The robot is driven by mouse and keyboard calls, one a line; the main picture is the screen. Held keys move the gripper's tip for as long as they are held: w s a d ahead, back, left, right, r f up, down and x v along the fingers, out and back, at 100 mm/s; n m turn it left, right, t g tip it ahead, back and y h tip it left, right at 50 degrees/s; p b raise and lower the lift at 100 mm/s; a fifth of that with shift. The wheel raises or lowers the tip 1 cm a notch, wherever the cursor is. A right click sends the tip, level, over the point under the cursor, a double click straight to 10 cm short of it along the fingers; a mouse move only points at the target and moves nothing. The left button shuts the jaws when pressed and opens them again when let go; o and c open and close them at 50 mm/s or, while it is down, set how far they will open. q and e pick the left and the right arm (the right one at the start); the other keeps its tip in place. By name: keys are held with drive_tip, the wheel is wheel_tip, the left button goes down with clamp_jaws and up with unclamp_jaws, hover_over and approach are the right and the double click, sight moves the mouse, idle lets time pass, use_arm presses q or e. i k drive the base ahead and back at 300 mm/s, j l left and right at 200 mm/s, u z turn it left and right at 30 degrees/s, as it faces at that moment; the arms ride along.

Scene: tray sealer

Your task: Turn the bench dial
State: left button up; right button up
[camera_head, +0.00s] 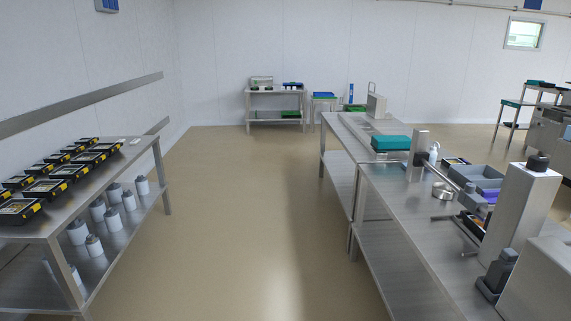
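No dial can be made out for certain. On the steel bench (400,235) at the right, a tall steel post (520,210) carries a dark round knob (538,162) on its top; I cannot tell whether this is the bench dial. A small round metal piece (442,190) sits on the bench farther back. A dark grey fitting (496,276) stands at the foot of the post. Neither of my grippers shows in the head view.
Clear floor (240,220) runs between the right bench and a steel table (120,170) at the left, which holds several black trays (45,187). A teal box (390,143) and grey bins (480,173) stand on the right bench. Another table (276,91) stands at the back.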

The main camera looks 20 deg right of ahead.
sight(534, 163)
drive_tip(key=i+z, duration=0.3)
drive_tip(key=z, duration=0.2)
drive_tip(key=i+j+z, duration=0.1)
drive_tip(key=i+z, duration=0.2)
drive_tip(key=z, duration=0.15)
drive_tip(key=i+j+z, duration=0.15)
drive_tip(key=z, duration=0.35)
drive_tip(key=i+j+z, duration=0.3)
drive_tip(key=z, duration=0.15)
drive_tip(key=i+j+z, duration=0.2)
drive_tip(key=z, duration=0.25)
drive_tip(key=i+j+z, duration=0.15)
drive_tip(key=j+z, duration=0.3)
drive_tip(key=i+j+z, duration=0.1)
drive_tip(key=j+z, duration=0.65)
drive_tip(key=z, duration=0.15)
drive_tip(key=j+z, duration=0.45)
